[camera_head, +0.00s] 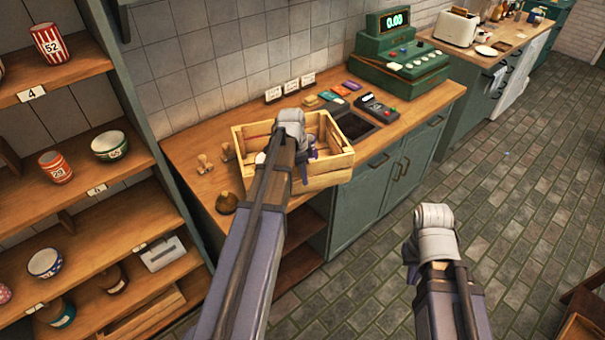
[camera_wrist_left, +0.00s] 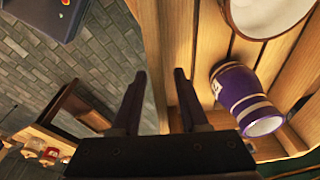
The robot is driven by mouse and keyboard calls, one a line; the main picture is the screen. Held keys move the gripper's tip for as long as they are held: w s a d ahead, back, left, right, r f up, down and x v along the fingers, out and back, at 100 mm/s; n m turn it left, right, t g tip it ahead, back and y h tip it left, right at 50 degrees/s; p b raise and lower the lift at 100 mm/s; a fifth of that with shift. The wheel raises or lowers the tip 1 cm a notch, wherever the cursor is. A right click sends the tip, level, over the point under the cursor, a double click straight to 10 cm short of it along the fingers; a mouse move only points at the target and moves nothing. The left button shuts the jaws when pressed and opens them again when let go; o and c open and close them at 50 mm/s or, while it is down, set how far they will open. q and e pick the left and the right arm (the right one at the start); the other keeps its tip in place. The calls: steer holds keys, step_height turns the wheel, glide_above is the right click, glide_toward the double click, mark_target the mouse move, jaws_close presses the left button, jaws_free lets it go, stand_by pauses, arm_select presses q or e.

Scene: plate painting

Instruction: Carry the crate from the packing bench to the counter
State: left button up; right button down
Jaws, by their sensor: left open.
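The open wooden crate (camera_head: 335,170) stands on a wooden worktop (camera_head: 195,142) with green cabinets below. My left gripper (camera_head: 306,168) is at the crate's near right side, mostly hidden by its own wrist in the head view. In the left wrist view my left gripper (camera_wrist_left: 158,100) is open, with one finger on each side of the crate's wall (camera_wrist_left: 153,50). Inside the crate lie a purple cup with pale bands (camera_wrist_left: 240,95) and a pale round dish (camera_wrist_left: 262,12). My right gripper (camera_head: 411,268) hangs over the floor, away from the crate; its fingers are mostly hidden.
A green cash register (camera_head: 400,65), a card terminal (camera_head: 377,106) and wooden stamps (camera_head: 205,163) share the worktop. Shelves with numbered cups (camera_head: 50,43) stand at left. A second worktop with a toaster (camera_head: 456,27) is at the back right. The tiled floor (camera_head: 500,190) is largely clear.

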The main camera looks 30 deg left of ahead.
arm_select(q)
steer(key=r+p, duration=0.4)
steer(key=s+r+p, duration=0.1)
steer(key=r+p, duration=0.3)
steer(key=a+r+p, duration=0.1)
steer(key=r+p, duration=0.3)
steer(key=shift+s, duration=0.3)
steer(key=shift+f, duration=0.1)
steer(key=s+d+n, duration=0.2)
steer(key=s+d, duration=0.3)
steer(key=d, duration=0.4)
steer(key=s+d+n+g+y, duration=0.1)
steer(key=s+d, duration=0.5)
steer(key=d, duration=0.4)
steer(key=s+d+n+y, duration=0.1)
steer(key=s+d+n, duration=0.1)
steer(key=s+d, duration=0.4)
steer(key=d, duration=0.4)
steer(key=shift+s+n+g, duration=0.2)
steer(key=shift+n+g, duration=0.1)
steer(key=shift+f, duration=0.1)
